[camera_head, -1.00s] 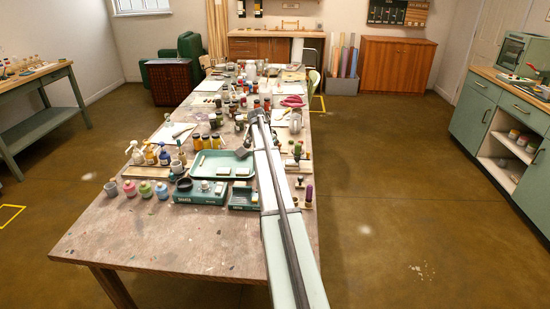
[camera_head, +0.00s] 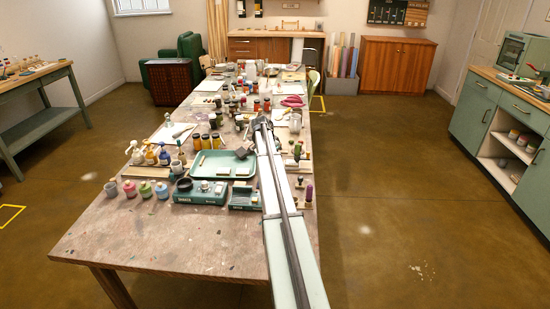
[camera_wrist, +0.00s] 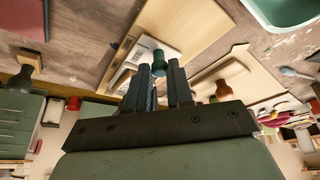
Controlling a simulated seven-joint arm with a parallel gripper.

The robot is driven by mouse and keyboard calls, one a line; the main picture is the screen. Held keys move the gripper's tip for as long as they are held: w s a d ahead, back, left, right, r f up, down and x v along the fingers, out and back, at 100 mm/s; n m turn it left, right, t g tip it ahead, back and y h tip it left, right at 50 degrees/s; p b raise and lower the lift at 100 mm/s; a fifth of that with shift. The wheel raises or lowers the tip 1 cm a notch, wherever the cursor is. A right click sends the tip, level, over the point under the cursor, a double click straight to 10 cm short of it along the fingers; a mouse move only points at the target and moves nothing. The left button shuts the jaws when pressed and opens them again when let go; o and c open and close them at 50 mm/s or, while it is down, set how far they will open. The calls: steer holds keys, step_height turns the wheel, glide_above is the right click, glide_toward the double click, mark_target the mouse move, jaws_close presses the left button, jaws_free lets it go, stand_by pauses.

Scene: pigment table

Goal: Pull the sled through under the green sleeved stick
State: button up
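In the wrist view my gripper (camera_wrist: 160,68) has two dark fingers standing apart. A green cylindrical piece (camera_wrist: 159,59) shows in the gap by the fingertips. It looks like the green sleeved stick, but I cannot tell whether the fingers touch it. A pale wooden board (camera_wrist: 190,28) lies beyond the fingertips with a whitish flat piece (camera_wrist: 152,62) along it; I cannot tell which part is the sled. In the head view my gripper (camera_head: 261,124) is small over the table's right half, and its fingers cannot be made out.
A brown peg (camera_wrist: 222,91) stands on a pale board to the right in the wrist view. A dark peg (camera_wrist: 20,80) is at the left. In the head view a green tray (camera_head: 222,159) lies left of my arm, with paint pots around it. The table's near part (camera_head: 170,235) is clear.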

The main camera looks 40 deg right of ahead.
mark_target(287, 162)
jaws_close()
steer(key=shift+s+d, duration=1.55)
steer(key=shift+d, duration=0.05)
steer(key=o, duration=0.5)
jaws_free()
steer(key=v, duration=1.4)
